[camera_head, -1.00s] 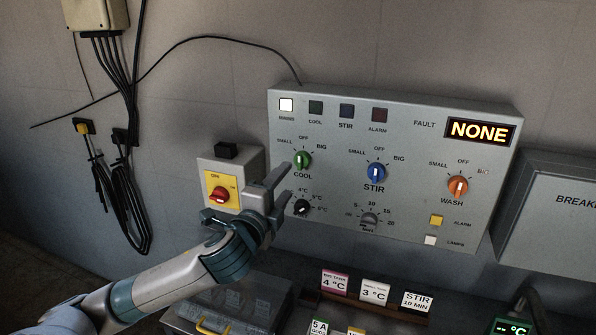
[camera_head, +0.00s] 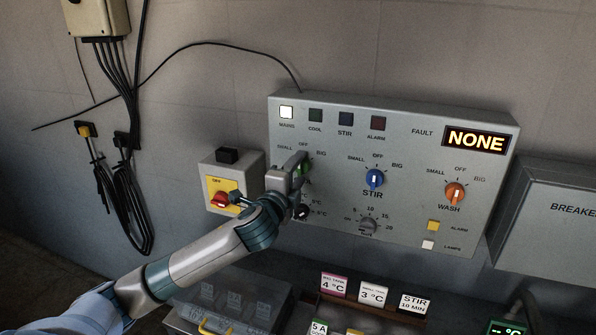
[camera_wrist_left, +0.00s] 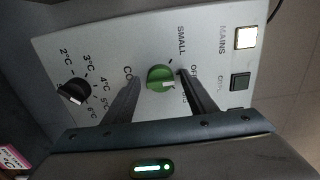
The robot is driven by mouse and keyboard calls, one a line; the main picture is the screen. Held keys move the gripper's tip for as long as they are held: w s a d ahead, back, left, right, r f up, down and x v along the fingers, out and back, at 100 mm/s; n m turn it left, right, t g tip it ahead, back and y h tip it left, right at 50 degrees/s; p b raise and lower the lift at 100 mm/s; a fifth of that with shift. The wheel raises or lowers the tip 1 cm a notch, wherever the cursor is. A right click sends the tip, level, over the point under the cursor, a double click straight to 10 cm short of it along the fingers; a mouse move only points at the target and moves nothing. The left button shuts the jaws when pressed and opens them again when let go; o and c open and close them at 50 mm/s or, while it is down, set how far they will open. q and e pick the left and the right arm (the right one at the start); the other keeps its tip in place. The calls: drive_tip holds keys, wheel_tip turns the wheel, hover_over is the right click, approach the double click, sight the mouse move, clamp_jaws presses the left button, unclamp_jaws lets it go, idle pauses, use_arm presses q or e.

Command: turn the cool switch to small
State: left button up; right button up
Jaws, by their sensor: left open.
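The green COOL switch (camera_wrist_left: 161,78) is a round knob on the grey control panel (camera_head: 400,140). In the wrist view it sits between the two fingers of my left gripper (camera_wrist_left: 158,76), which is open, with a finger on either side. A small gap shows around the knob; contact cannot be told. In the head view my left gripper (camera_head: 298,163) covers most of the knob, with a sliver of green (camera_head: 307,168) showing. My right gripper is not in view.
The black temperature dial (camera_head: 302,212) is just below my gripper. The blue STIR knob (camera_head: 375,178) and orange WASH knob (camera_head: 454,193) are to the right. The fault display (camera_head: 476,140) reads NONE.

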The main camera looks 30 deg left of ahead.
use_arm(q)
drive_tip(key=c, duration=1)
drive_tip(key=shift+n, duration=0.3)
drive_tip(key=n, duration=0.4)
drive_tip(key=shift+p, duration=0.3)
drive_tip(key=n+p, duration=0.1)
drive_tip(key=n, duration=0.4)
drive_tip(key=shift+n, duration=0.3)
drive_tip(key=o, duration=1)
